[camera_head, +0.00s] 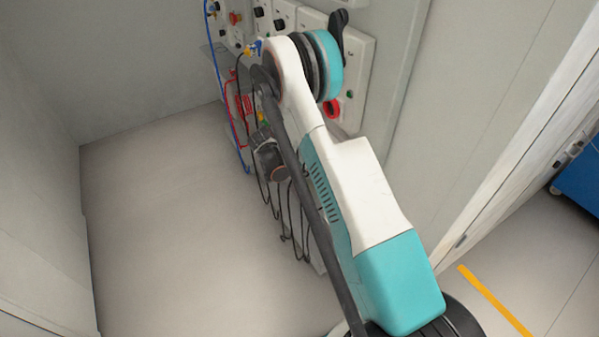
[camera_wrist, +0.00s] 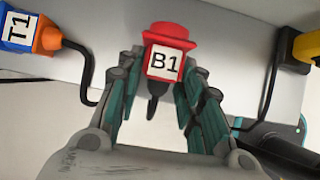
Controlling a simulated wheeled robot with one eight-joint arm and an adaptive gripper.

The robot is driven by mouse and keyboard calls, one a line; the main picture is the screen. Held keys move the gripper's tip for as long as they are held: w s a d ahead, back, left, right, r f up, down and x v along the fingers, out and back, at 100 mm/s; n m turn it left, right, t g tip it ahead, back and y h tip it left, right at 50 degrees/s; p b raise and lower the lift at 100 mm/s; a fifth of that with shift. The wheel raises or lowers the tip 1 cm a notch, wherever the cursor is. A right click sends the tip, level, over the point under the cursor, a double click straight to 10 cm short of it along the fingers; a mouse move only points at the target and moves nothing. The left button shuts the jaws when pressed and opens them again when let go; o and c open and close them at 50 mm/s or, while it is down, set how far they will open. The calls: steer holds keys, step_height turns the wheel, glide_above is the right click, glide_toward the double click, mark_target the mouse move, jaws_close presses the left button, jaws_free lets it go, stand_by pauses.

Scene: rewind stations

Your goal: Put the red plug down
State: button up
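The red plug (camera_wrist: 168,35), with a white B1 label, is in the upper middle of the wrist view. Its dark tail points down toward my palm. My gripper (camera_wrist: 166,72) has its two fingertips close in against the plug's left and right sides, and it appears shut on it. A pale grey surface shows behind the plug; I cannot tell whether the plug touches it. In the head view my arm covers much of the wall panels, and I cannot make out the plug there.
A blue and orange plug labelled T1 (camera_wrist: 34,36) is at the left of the wrist view, its black cable curving close to my left finger. A yellow plug (camera_wrist: 307,46) is at the right edge. White panels (camera_head: 355,75) line the wall. The floor (camera_head: 170,220) at left is clear.

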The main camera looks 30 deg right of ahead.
steer(key=shift+o, duration=1)
steer(key=shift+r, duration=0.1)
steer(key=shift+a+r, duration=0.15)
steer(key=shift+r, duration=0.15)
steer(key=s+a+r+m+t+y+p, duration=0.1)
steer(key=s+a+r+m, duration=0.25)
steer(key=r, duration=0.75)
steer(key=s+a+r+m+t+y+p, duration=0.1)
steer(key=s+a+r+m+p, duration=0.2)
steer(key=r, duration=0.8)
steer(key=s+a+r+m+t+y, duration=0.15)
steer(key=s+a+r, duration=0.3)
steer(key=r, duration=0.65)
steer(key=s+a+r+m+t+y, duration=0.1)
steer(key=s+a+r+m, duration=0.1)
steer(key=s, duration=0.4)
steer(key=s+a+r+m+t+y, duration=0.1)
steer(key=s+a+r+m, duration=0.1)
steer(key=s+m, duration=0.3)
steer(key=s+a+r+m+t+y, duration=0.1)
steer(key=s+a+r+m, duration=0.1)
steer(key=s, duration=0.6)
steer(key=shift+a+r+m, duration=0.4)
steer(key=shift+m, duration=0.3)
